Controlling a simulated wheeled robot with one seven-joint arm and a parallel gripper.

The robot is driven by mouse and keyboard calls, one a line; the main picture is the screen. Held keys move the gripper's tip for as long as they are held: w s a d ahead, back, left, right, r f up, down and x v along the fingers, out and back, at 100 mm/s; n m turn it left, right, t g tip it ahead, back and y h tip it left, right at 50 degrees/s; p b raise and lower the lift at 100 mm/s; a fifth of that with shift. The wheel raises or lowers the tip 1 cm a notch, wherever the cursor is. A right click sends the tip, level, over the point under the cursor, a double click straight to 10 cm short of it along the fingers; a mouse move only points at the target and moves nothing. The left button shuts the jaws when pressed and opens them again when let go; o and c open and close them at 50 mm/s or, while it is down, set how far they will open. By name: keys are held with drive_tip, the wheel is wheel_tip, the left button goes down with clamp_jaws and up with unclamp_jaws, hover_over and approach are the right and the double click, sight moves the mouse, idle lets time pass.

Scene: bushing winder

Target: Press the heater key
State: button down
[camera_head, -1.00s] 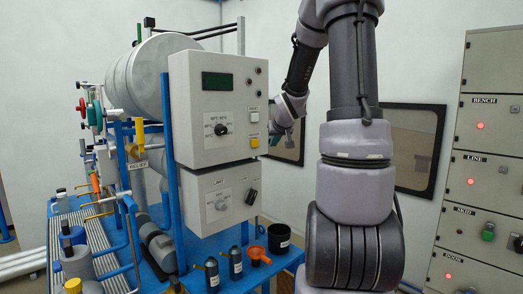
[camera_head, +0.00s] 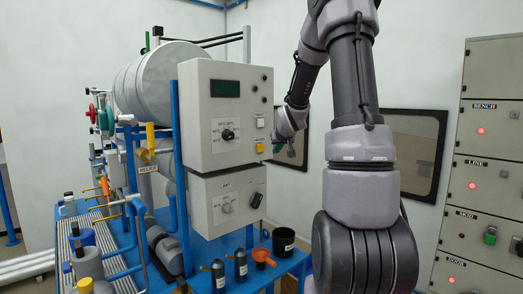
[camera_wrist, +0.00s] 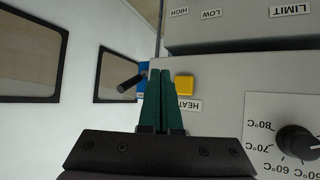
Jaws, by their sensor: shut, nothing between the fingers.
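The heater key is a yellow square button (camera_head: 260,148) low on the right side of the upper grey control box's front (camera_head: 207,154). In the wrist view the yellow key (camera_wrist: 185,84) shows beside the fingertips, with a partly covered "HEAT…" label (camera_wrist: 190,105). My gripper (camera_wrist: 155,72) has its two green fingers together, with nothing between them. Its tips appear just left of the key in the wrist view and do not cover it; I cannot tell the gap in depth. In the head view my gripper is small and partly hidden, right of the box.
The lower box has a dark switch (camera_head: 256,200). Bottles and a black cup (camera_head: 283,241) stand on the blue bench below. A switch cabinet (camera_head: 490,160) stands at right.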

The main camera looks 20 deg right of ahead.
sight(263, 150)
drive_tip(key=shift+w+a, duration=0.3)
drive_tip(key=shift+w, duration=0.5)
drive_tip(key=shift+w+a, duration=0.3)
drive_tip(key=shift+w, duration=0.55)
drive_tip(key=shift+w+a, duration=0.3)
drive_tip(key=shift+w, duration=0.5)
drive_tip(key=shift+w, duration=0.1)
drive_tip(key=shift+w+a, duration=0.1)
drive_tip(key=shift+w, duration=0.2)
drive_tip(key=shift+w+a, duration=0.2)
drive_tip(key=shift+w, duration=0.2)
idle(0.7)
drive_tip(key=shift+s, duration=0.1)
drive_tip(key=shift+s+d, duration=0.3)
drive_tip(key=shift+s, duration=0.4)
